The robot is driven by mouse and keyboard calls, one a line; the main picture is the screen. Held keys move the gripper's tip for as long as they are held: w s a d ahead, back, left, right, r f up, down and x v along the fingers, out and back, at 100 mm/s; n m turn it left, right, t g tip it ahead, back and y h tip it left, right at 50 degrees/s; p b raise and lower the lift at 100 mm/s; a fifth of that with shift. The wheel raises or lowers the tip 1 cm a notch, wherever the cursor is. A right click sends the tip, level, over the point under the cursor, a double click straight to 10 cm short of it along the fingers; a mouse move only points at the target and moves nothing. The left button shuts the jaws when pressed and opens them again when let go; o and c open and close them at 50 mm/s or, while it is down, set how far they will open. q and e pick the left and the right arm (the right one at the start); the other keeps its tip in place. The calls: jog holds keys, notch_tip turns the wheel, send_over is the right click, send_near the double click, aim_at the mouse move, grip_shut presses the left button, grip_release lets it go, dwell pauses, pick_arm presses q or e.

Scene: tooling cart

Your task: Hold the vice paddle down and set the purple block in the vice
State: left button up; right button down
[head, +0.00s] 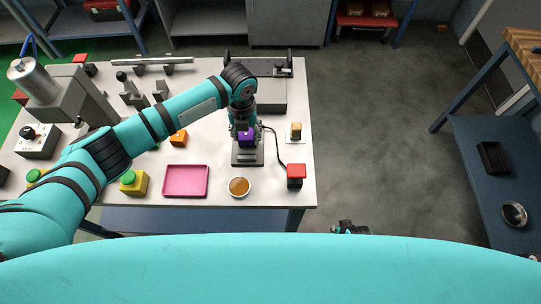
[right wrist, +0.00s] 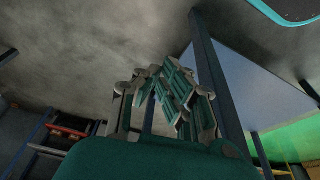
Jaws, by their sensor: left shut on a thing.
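The purple block (head: 247,138) is in my left gripper (head: 243,127), which points down over the vice (head: 247,158) and is shut on the block. The block is at the vice jaws; I cannot tell whether it rests between them or hangs just above. A red-topped paddle box (head: 296,171) stands right of the vice, joined to it by a dark cable. Nothing touches the paddle. My right gripper (head: 350,228) is low in front of the table's front edge, away from the paddle. The right wrist view shows its fingers (right wrist: 160,80) empty, their opening unclear.
A pink tray (head: 186,181), a bowl of brown contents (head: 239,187) and a yellow box with a green button (head: 133,182) stand along the front. An orange block (head: 178,138) lies behind the tray. A tan block on a white pad (head: 295,132) stands behind the paddle.

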jog(key=w+a+r+t+y, duration=0.1)
jog(key=w+r, duration=0.6)
jog(key=w, duration=0.4)
jog(key=w+a+r+t, duration=0.1)
jog(key=w+r+t, duration=0.1)
jog(key=w+r, duration=0.7)
jog(key=w+a+r+n+y, duration=0.2)
jog(key=w+a+r, duration=0.4)
jog(key=w+r, duration=0.5)
jog(key=a+r+n+g+y, duration=0.1)
jog(key=a+r+n, duration=0.3)
jog(key=a+r, duration=0.45)
notch_tip(320, 180, up, 8)
jog(key=n+g+h, duration=0.4)
jog(key=n+g, duration=0.1)
jog(key=n, duration=0.5)
send_over(297, 170)
jog(key=shift+f, duration=3.45)
jog(key=shift+f, duration=0.15)
